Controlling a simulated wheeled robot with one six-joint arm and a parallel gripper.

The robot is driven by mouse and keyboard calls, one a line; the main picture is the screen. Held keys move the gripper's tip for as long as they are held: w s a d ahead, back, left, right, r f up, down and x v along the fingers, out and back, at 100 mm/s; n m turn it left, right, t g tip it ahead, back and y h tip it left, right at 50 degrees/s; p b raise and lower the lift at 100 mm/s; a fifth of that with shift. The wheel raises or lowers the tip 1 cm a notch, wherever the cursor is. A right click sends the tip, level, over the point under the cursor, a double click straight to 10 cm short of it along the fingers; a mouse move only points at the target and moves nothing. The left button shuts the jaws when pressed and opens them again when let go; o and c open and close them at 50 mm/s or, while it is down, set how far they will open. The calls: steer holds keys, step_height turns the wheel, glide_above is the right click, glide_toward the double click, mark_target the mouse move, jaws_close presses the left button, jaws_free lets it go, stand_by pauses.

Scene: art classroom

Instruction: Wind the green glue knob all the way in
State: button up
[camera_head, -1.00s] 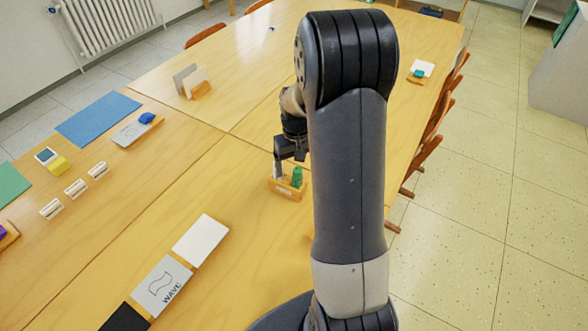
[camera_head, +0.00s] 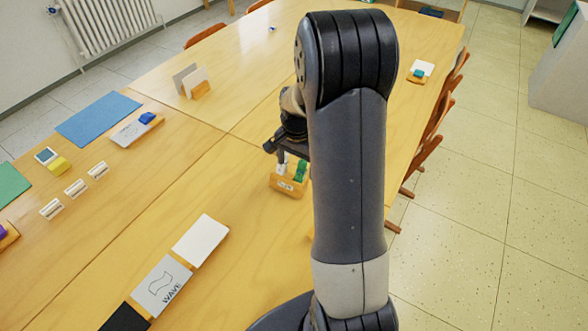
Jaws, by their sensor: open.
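The green glue knob (camera_head: 301,171) stands upright at the right of a small wooden holder (camera_head: 286,190). A white stick-like thing (camera_head: 282,168) stands to its left in the same holder. My gripper (camera_head: 284,150) is just above the holder, pointing down, with its dark body turned across the picture. It is open. Part of it is hidden behind my arm, and I cannot tell whether a finger touches the knob.
A white card (camera_head: 200,240) and a grey "WAVE" card (camera_head: 161,286) lie in front on the table. A blue mat (camera_head: 97,118) and several small white holders lie at left. A card stand (camera_head: 193,82) is behind. The table around the wooden holder is clear.

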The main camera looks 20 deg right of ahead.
steer(key=shift+m, duration=0.4)
steer(key=shift+w+d, duration=0.25)
steer(key=shift+d, duration=0.4)
steer(key=shift+w+d, duration=0.25)
steer(key=shift+d, duration=0.4)
steer(key=shift+c, duration=0.3)
jaws_close()
stand_by(0.9)
steer(key=c, duration=1.7)
jaws_free()
steer(key=o, duration=1.8)
steer(key=shift+c, duration=0.2)
steer(key=shift+r, duration=0.15)
